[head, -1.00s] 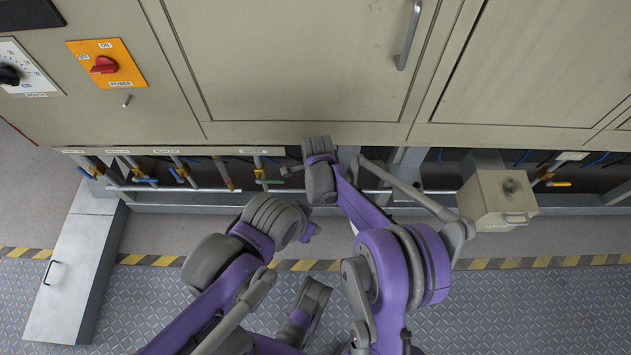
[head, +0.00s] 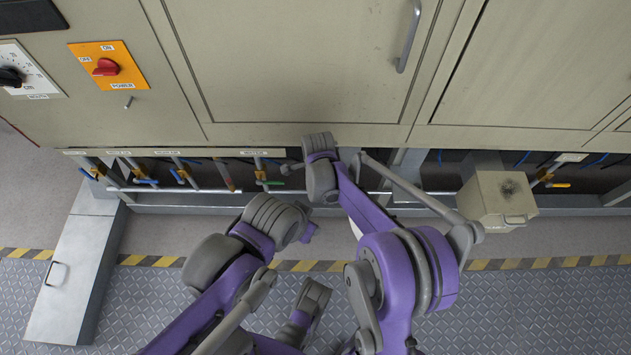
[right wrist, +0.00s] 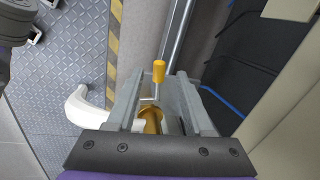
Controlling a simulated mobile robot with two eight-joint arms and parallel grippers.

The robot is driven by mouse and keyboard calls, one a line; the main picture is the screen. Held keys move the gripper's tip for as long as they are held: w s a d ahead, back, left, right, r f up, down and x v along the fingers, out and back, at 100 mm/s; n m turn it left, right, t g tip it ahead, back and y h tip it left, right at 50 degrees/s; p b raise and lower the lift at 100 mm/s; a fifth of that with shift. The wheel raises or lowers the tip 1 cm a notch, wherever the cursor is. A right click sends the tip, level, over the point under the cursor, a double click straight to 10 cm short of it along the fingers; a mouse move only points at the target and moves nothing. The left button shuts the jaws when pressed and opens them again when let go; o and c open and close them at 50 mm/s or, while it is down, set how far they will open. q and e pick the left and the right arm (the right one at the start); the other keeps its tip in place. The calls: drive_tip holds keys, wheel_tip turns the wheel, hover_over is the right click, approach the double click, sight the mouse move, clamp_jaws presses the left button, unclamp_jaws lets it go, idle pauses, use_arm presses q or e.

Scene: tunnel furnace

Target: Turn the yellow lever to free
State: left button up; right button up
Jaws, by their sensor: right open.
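In the right wrist view the yellow lever (right wrist: 159,71) stands upright in the picture. A short pale arm joins its grip to a brass valve body (right wrist: 150,121). My right gripper (right wrist: 158,86) is open, with one grey finger on each side of the valve and lever. I see no clear contact between fingers and lever. In the head view my right arm hides this gripper and the lever between its fingers. My left arm shows in the head view, but I cannot make out its gripper. No free marking is readable.
A metal pipe runs beside the lever. A white curved part (right wrist: 86,108) lies left of the gripper. Under the furnace are several valves, including another yellow-handled one (head: 560,185) at right. A beige box (head: 497,198) juts out. Striped floor tape (head: 520,262) crosses the front.

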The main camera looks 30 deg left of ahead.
use_arm(q)
wheel_tip(320, 180, up, 2)
drive_tip(key=shift+r+p, duration=0.1)
drive_tip(key=shift+p, duration=0.65)
use_arm(e)
wheel_tip(320, 180, up, 8)
drive_tip(key=s, duration=0.1)
drive_tip(key=shift+d+r, duration=0.25)
drive_tip(key=shift+d, duration=0.2)
